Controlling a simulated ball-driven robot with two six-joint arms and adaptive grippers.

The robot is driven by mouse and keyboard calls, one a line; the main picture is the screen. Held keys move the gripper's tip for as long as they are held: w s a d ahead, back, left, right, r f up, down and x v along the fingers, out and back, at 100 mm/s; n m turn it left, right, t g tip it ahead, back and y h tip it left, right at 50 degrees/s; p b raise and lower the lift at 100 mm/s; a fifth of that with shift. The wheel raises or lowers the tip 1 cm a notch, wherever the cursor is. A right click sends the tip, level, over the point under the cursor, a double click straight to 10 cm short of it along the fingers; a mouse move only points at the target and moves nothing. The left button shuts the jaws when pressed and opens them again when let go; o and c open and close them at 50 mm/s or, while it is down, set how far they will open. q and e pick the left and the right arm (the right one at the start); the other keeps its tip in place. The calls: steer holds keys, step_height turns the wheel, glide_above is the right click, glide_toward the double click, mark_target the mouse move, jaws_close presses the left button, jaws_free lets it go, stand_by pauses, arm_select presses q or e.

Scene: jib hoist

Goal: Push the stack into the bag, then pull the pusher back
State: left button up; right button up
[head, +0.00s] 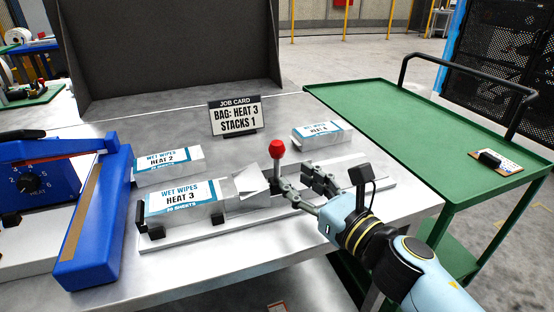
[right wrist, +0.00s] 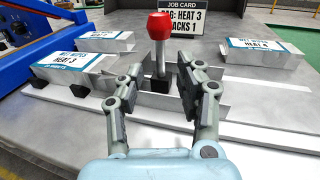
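The bag labelled HEAT 3 (head: 186,198) lies at the left end of a metal loading track (head: 215,238); it also shows in the right wrist view (right wrist: 72,64). A pale, slanted sheet-like piece (head: 251,180) shows right of the bag; I cannot tell whether it is the stack or part of the bag or guide. The pusher's red knob (head: 277,149) stands upright on a short post further right. My right gripper (head: 297,177) is open and empty, its fingers pointing at the post. In the right wrist view (right wrist: 166,72) the post is ahead, between the fingertips' lines. My left gripper is out of view.
Bags labelled HEAT 2 (head: 168,167) and HEAT 4 (head: 322,133) lie behind the track. A job card (head: 236,116) reads HEAT 3, STACKS 1. A blue sealer (head: 95,225) stands at the left. A green cart (head: 400,115) is at the right.

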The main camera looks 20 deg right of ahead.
mark_target(279, 165)
steer(key=x, duration=0.7)
steer(key=shift+w+a, duration=0.1)
steer(key=shift+w, duration=0.15)
jaws_close()
steer(key=shift+w, duration=0.15)
